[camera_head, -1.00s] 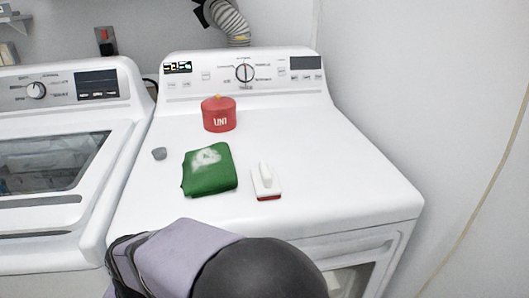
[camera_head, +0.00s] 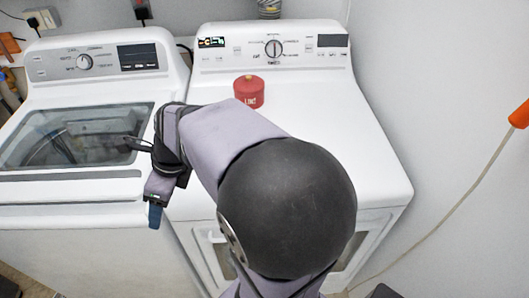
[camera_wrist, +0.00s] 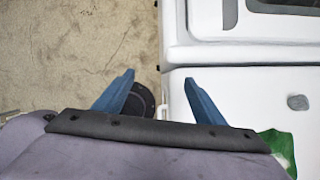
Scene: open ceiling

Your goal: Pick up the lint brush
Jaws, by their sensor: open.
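The lint brush does not show in either view now; in the head view my arm covers the part of the dryer top where it lay earlier. My gripper (camera_head: 154,216) hangs at the left, in front of the gap between the two machines. In the wrist view my gripper (camera_wrist: 158,84) has its two blue fingers wide apart with nothing held between them. Below them are the floor and the front edge of the white dryer (camera_wrist: 225,88).
A red lint tin (camera_head: 248,93) stands at the back of the dryer top. A green cloth (camera_wrist: 280,148) and a small grey object (camera_wrist: 298,102) lie on the dryer in the wrist view. The washer (camera_head: 70,190) stands at the left; a wall is at the right.

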